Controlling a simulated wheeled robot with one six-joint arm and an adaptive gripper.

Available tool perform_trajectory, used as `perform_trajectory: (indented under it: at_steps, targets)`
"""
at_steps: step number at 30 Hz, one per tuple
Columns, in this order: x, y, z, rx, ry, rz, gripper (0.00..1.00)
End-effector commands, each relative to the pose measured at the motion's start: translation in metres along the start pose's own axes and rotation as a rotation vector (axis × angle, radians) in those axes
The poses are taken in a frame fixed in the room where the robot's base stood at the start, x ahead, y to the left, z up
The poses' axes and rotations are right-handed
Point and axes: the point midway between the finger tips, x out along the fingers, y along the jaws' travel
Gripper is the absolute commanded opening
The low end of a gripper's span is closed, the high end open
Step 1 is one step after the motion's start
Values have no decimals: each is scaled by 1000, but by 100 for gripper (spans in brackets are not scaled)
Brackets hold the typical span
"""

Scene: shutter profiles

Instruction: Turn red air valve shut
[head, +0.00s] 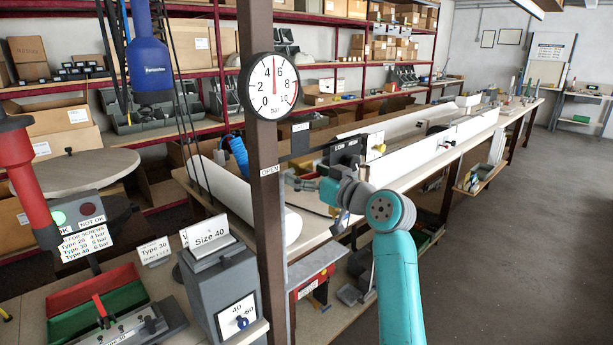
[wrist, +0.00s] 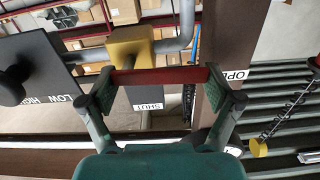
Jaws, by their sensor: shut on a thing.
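The red air valve handle (wrist: 160,78) lies crosswise in the wrist view, in front of a brass-coloured valve body (wrist: 130,48) on a grey pipe. My gripper (wrist: 160,90) is shut on the handle, with one finger pad at each end of it. The handle's right end is towards the OPEN label (wrist: 236,76); the SHUT label (wrist: 148,106) is below its middle. In the head view my gripper (head: 300,182) is beside the dark post (head: 267,215), partly hidden by my wrist; I cannot make out the handle there.
A round gauge (head: 270,86) on the post has its needle near 5 bar. A dark LOW/HIGH panel with a black knob (wrist: 12,86) is left of the valve. The bench with long white profiles (head: 385,140) runs behind my arm. The floor at right (head: 520,230) is clear.

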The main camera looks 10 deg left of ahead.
Motion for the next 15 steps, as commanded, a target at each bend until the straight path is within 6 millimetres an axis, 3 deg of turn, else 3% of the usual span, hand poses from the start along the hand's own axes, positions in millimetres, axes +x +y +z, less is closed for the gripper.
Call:
perform_trajectory:
  at_steps: [15]
  targets:
    - [0, 7, -13, 430, -1, 1, 27]
